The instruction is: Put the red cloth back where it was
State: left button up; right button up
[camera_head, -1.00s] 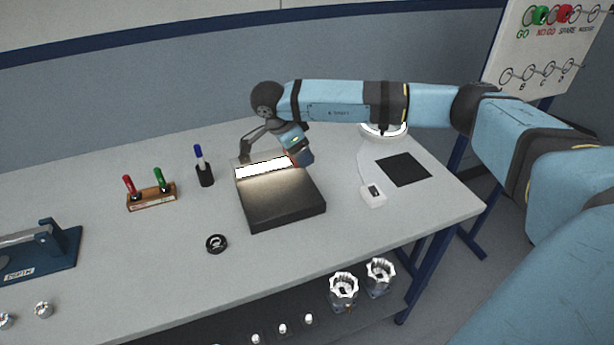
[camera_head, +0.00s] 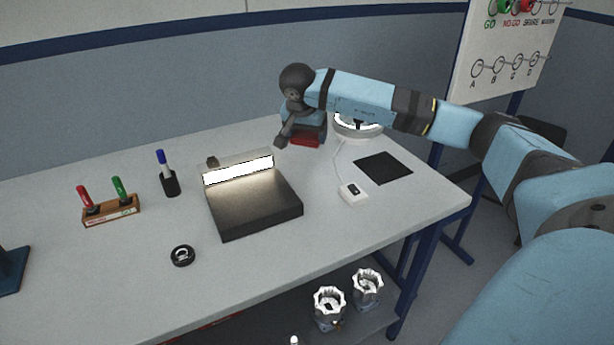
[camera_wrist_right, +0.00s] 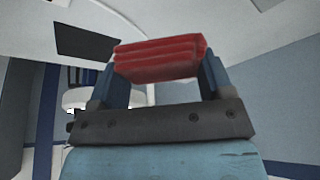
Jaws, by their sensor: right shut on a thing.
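The red cloth (camera_head: 305,141) is a folded, layered pad. My right gripper (camera_head: 302,138) is shut on it behind and to the right of the lit inspection box (camera_head: 255,205). In the right wrist view the cloth (camera_wrist_right: 160,58) is clamped between both fingers of my right gripper (camera_wrist_right: 158,75). In the head view the arm and gripper partly hide the cloth, and I cannot tell whether it touches the table. My left gripper is not in view.
A ring lamp (camera_head: 357,124) stands close right of the gripper. A dark square mat (camera_head: 384,167) and a small white device (camera_head: 352,192) lie nearer the front right. Marker pens in a wooden holder (camera_head: 112,210), a blue marker (camera_head: 163,165) and a black ring (camera_head: 182,256) are left.

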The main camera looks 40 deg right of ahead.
send_over(308, 179)
jog(key=f, duration=0.7)
jog(key=shift+s+a+f+b, duration=0.15)
jog(key=shift+s+a+b, duration=0.15)
jog(key=shift+a, duration=0.1)
jog(key=shift+f, duration=2.4)
pick_arm(q)
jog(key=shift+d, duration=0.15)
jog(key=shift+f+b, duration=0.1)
jog(key=shift+b, duration=0.2)
pick_arm(e)
jog(key=shift+f, duration=0.2)
jog(key=o, duration=0.9)
jog(key=shift+r, duration=0.2)
